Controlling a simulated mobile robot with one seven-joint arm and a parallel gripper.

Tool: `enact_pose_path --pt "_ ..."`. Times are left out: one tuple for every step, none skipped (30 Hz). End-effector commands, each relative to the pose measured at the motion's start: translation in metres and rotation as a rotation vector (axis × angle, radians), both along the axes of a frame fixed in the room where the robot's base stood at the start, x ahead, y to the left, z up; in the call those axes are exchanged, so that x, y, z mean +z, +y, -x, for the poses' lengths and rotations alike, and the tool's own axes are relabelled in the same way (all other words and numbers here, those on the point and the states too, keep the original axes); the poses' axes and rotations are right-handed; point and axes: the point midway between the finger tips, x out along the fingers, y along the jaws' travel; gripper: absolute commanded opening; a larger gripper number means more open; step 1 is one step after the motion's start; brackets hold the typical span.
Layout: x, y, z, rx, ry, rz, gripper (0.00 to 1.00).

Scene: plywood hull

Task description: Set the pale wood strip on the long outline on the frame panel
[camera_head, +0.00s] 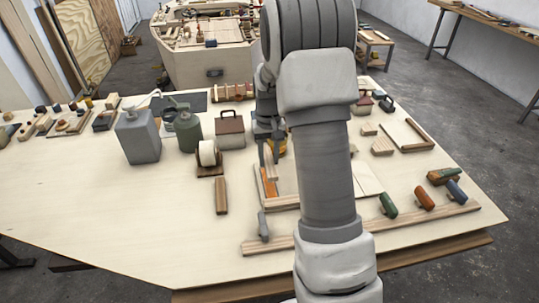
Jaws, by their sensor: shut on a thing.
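My gripper (268,150) is shut on a pale wood strip (271,168), which hangs below the fingers over the left part of the frame panel. The frame panel (368,181) lies on the table, with a wooden bar (283,204) along its near edge. My arm covers most of the panel's middle. An orange piece (268,187) shows beside the strip at the panel's left side. I cannot make out the long outline. Whether the strip touches the panel is not clear.
A long wooden rail (400,223) lies along the near side. Coloured-handled tools (424,199) lie right. The table's left front is clear.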

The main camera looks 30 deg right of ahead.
Motion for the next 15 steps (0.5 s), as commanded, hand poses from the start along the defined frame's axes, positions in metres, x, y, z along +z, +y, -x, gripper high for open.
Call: enact_pose_path --pt "-0.005 0.0 0.0 0.0 0.001 0.0 0.0" --pt "-0.007 0.0 0.0 0.0 0.001 0.0 0.0" --pt "-0.01 0.0 0.0 0.0 0.001 0.0 0.0" --pt "-0.012 0.0 0.0 0.0 0.001 0.0 0.0" --pt "-0.014 0.0 0.0 0.0 0.002 -0.001 0.0" --pt "-0.017 0.0 0.0 0.0 0.002 -0.001 0.0" --pt "-0.02 0.0 0.0 0.0 0.002 -0.001 0.0" --pt "-0.022 0.0 0.0 0.0 0.002 -0.001 0.0" --pt "-0.025 0.0 0.0 0.0 0.002 -0.001 0.0" --pt "-0.028 0.0 0.0 0.0 0.002 -0.001 0.0" --pt "-0.03 0.0 0.0 0.0 0.002 -0.001 0.0" --pt "-0.033 0.0 0.0 0.0 0.002 -0.001 0.0" --pt "-0.036 0.0 0.0 0.0 0.002 -0.001 0.0" --pt "-0.038 0.0 0.0 0.0 0.002 -0.001 0.0" --pt "-0.041 0.0 0.0 0.0 0.001 0.0 0.0"
